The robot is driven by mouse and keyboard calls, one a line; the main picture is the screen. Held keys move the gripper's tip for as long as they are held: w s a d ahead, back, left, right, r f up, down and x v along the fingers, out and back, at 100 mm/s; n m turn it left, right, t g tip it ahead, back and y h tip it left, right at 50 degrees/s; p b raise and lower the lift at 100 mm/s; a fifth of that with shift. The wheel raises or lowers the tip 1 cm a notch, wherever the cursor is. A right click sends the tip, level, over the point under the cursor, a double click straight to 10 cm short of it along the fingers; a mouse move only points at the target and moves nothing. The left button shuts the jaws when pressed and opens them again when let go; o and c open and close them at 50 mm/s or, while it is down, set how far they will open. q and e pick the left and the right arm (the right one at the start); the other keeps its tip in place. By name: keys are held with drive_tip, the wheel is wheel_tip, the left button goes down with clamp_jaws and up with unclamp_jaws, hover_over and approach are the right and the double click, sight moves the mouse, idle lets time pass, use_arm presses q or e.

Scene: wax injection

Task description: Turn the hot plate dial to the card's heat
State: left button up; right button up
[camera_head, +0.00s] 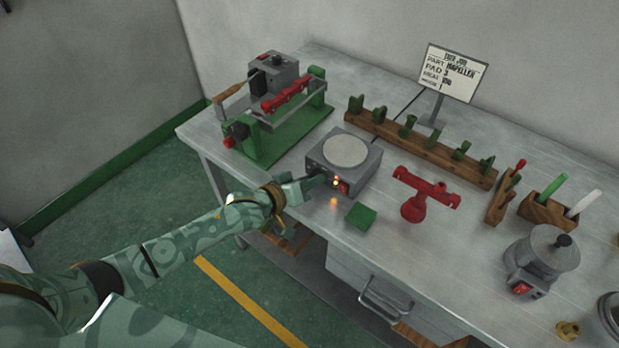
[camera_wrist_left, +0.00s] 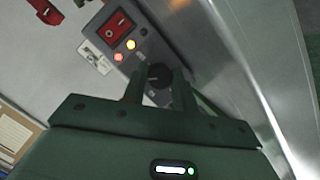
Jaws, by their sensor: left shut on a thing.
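The hot plate (camera_head: 368,163) is a grey box with a round pale plate on top, near the table's front edge. Its front panel has a red switch and two lit lamps, also seen in the left wrist view (camera_wrist_left: 121,50). The black dial (camera_wrist_left: 159,76) sits on that panel, between the fingers of my left gripper (camera_wrist_left: 160,88). My left gripper (camera_head: 318,181) is shut on the dial. The dial's marks are too small or hidden to read. The job card (camera_head: 450,73) stands at the back; its heat line is too small to read surely. My right gripper is not in view.
A green-based injector (camera_head: 285,140) stands left of the hot plate. A green block (camera_head: 361,216) lies in front of it. A red stand (camera_head: 425,193) is to the right, and a wooden rack (camera_head: 420,147) runs behind. A grey pot (camera_head: 542,262) stands farther right.

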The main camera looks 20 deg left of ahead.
use_arm(q)
drive_tip(key=m+y+p, duration=0.1)
drive_tip(key=m+p, duration=0.1)
drive_tip(key=p, duration=0.1)
drive_tip(key=shift+d+r, duration=0.1)
drive_tip(key=shift+r, duration=0.1)
drive_tip(key=shift+s+f+m+t+y+p, duration=0.15)
drive_tip(key=shift+m+t+y+p, duration=0.25)
drive_tip(key=shift+m+y+p, duration=0.45)
drive_tip(key=shift+f+m+y, duration=0.1)
drive_tip(key=shift+m+y, duration=0.15)
drive_tip(key=shift+m, duration=0.4)
drive_tip(key=shift+f+m+t+y, duration=0.1)
drive_tip(key=shift+m+t+y, duration=0.25)
drive_tip(key=shift+m, duration=0.45)
drive_tip(key=o, duration=1)
